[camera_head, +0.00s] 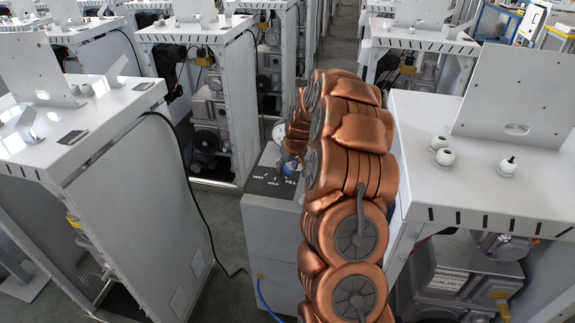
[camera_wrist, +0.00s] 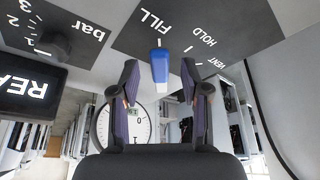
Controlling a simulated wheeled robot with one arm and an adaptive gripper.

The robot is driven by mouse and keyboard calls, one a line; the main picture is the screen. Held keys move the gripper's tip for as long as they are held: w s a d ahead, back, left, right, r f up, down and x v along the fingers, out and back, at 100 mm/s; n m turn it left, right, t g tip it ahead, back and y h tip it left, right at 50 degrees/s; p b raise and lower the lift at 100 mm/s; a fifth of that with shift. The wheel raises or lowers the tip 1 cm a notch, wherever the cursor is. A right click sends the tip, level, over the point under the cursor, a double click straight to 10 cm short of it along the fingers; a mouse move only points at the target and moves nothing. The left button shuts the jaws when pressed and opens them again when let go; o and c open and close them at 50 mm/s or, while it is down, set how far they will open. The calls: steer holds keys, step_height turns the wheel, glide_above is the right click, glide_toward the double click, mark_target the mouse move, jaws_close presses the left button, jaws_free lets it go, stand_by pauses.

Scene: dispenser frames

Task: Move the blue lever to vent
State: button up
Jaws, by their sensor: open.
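The blue lever (camera_wrist: 160,68) shows in the wrist view in front of a dark panel (camera_wrist: 135,38) lettered FILL, HOLD and VENT. It lies below the FILL word in the picture, with HOLD and VENT to its right. My gripper (camera_wrist: 159,63) is open, with one finger on each side of the lever. Gaps show between the lever and both fingers; whether they are level in depth I cannot tell. In the head view the lettered panel (camera_head: 270,184) lies on top of a grey cabinet (camera_head: 271,215). My copper-coloured arm hides most of the gripper and lever there.
A round gauge (camera_wrist: 137,128) shows behind my fingers, with a dark display (camera_wrist: 32,88) and a knob (camera_wrist: 57,44) marked bar at left. White workstations stand close on the left (camera_head: 120,108) and right (camera_head: 490,185) of the cabinet. A black cable (camera_head: 190,180) hangs at left.

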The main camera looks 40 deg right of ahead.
steer(key=shift+c, duration=0.2)
jaws_close()
stand_by(0.6)
